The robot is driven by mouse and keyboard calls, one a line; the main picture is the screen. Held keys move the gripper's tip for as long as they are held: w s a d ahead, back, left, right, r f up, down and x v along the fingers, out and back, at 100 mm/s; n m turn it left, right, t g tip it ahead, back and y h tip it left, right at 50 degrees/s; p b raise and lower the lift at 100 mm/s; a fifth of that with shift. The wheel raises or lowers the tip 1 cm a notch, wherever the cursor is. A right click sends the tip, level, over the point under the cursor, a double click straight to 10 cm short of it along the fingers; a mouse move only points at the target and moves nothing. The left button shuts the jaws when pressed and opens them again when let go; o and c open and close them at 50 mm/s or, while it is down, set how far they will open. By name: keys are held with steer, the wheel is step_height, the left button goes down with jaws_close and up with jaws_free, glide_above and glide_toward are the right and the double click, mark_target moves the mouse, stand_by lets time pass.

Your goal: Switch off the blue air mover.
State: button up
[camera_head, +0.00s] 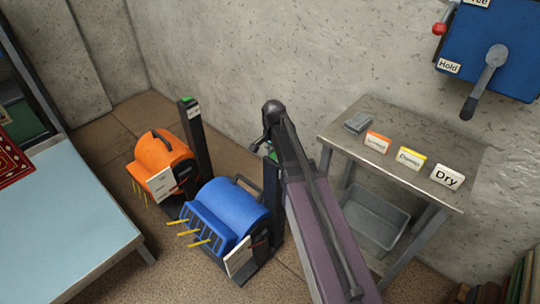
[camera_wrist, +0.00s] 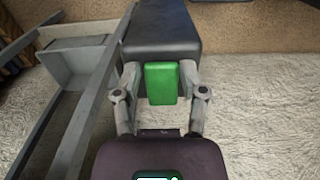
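The blue air mover (camera_head: 232,207) stands on the floor at the centre of the head view, with yellow streamers at its front. Its dark post (camera_head: 270,196) rises behind it, partly hidden by my arm. In the wrist view the post's dark top (camera_wrist: 160,32) carries a green switch (camera_wrist: 161,84). My gripper (camera_wrist: 160,67) is at the post top, its two fingers on either side of the green switch with a narrow gap at each side. In the head view my gripper is mostly hidden by my arm, and a bit of green shows beside it.
An orange air mover (camera_head: 163,160) stands to the left, with its own green-topped post (camera_head: 195,140). A grey table (camera_head: 375,119) with orange, yellow and white cards stands to the right, above a grey bin (camera_head: 374,219). The wall is close behind. A pale blue table (camera_head: 65,225) is at left.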

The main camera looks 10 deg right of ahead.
jaws_close()
steer(key=shift+w+d+r+g+y, duration=0.1)
steer(key=shift+w+d+g+y, duration=0.1)
steer(key=shift+g+y, duration=0.35)
steer(key=shift+w+d+r+g+y, duration=0.15)
steer(key=shift+g+y, duration=0.2)
steer(key=shift+y, duration=0.3)
steer(key=shift+s+g+y+b, duration=0.2)
steer(key=shift+g+y+b, duration=0.2)
steer(key=shift+y, duration=0.1)
steer(key=o, duration=0.7)
jaws_free()
steer(key=shift+w+r, duration=0.15)
